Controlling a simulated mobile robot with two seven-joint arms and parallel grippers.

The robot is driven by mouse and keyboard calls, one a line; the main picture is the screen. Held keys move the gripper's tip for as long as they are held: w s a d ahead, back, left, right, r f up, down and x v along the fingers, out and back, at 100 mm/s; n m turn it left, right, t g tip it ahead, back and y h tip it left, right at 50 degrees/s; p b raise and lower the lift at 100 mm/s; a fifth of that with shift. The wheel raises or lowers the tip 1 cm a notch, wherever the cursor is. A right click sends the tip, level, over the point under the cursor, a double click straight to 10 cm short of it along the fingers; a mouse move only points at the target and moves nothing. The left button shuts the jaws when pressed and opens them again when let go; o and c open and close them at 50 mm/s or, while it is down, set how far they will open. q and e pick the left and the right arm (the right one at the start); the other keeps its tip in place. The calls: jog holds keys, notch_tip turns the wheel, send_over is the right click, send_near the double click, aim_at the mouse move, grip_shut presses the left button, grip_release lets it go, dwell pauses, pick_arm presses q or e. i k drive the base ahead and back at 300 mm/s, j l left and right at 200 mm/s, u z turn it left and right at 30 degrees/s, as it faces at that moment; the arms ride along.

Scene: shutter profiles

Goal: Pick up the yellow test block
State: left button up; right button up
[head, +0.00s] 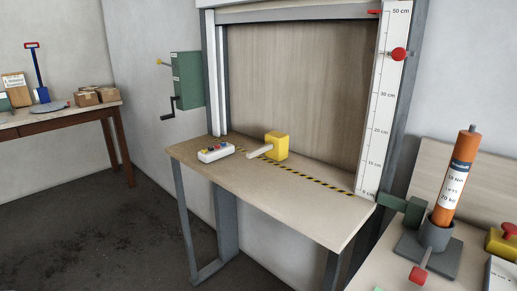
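A yellow block (277,145) with a pale bar-like handle (259,152) stands on the wooden table (290,205) under the raised shutter frame. The handle points toward the front left. The block sits at the black and yellow striped line (315,182), near the back of the table. Neither of my grippers is in view, and nothing is seen touching the block.
A white button box (215,152) lies left of the block. A green crank box (187,78) hangs on the wall. At right are a height scale (387,110), an orange cylinder (460,177) in a grey holder and another yellow object (502,244). The table's front is clear.

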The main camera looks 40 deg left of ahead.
aim_at(276, 148)
jog(key=u, duration=1.1)
